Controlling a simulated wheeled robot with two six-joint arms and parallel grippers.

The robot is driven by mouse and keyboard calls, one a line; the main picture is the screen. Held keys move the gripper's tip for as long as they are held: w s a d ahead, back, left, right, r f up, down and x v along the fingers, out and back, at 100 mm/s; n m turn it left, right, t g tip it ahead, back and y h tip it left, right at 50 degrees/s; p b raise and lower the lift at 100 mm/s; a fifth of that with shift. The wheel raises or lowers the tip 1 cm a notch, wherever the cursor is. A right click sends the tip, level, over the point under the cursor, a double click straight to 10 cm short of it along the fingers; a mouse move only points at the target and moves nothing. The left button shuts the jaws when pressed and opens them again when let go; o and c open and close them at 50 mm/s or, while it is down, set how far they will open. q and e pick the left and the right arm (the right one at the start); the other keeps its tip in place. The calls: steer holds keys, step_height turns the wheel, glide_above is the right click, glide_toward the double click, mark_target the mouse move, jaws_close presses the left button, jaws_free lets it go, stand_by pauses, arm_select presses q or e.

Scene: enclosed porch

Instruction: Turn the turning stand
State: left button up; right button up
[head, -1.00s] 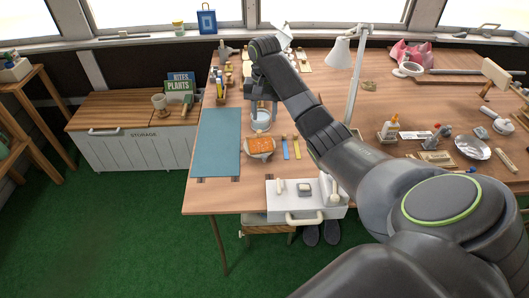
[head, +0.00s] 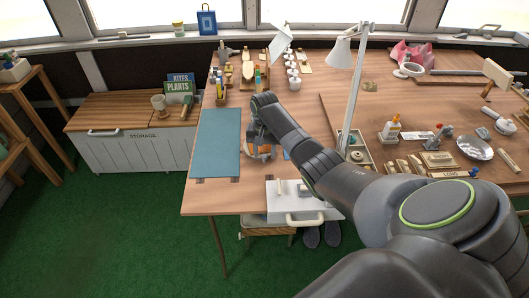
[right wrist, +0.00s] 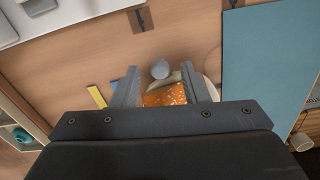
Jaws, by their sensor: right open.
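The turning stand (head: 256,156) is a small pale round plate on the table, with an orange speckled block (right wrist: 165,96) on it. In the head view my right gripper (head: 263,147) is low over it and hides most of it. In the right wrist view the stand's pale rim (right wrist: 209,91) shows behind the open fingers. A short grey peg (right wrist: 160,69) by the rim lies between the fingertips, with a gap on each side. I cannot tell whether the fingers touch the stand. My left gripper is not in view.
A blue mat (head: 215,145) lies left of the stand. A yellow strip (right wrist: 96,96) lies on its other side. A lamp (head: 352,95) and tools stand to the right.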

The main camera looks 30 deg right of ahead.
steer(key=shift+f, duration=0.3)
jaws_close()
stand_by(0.3)
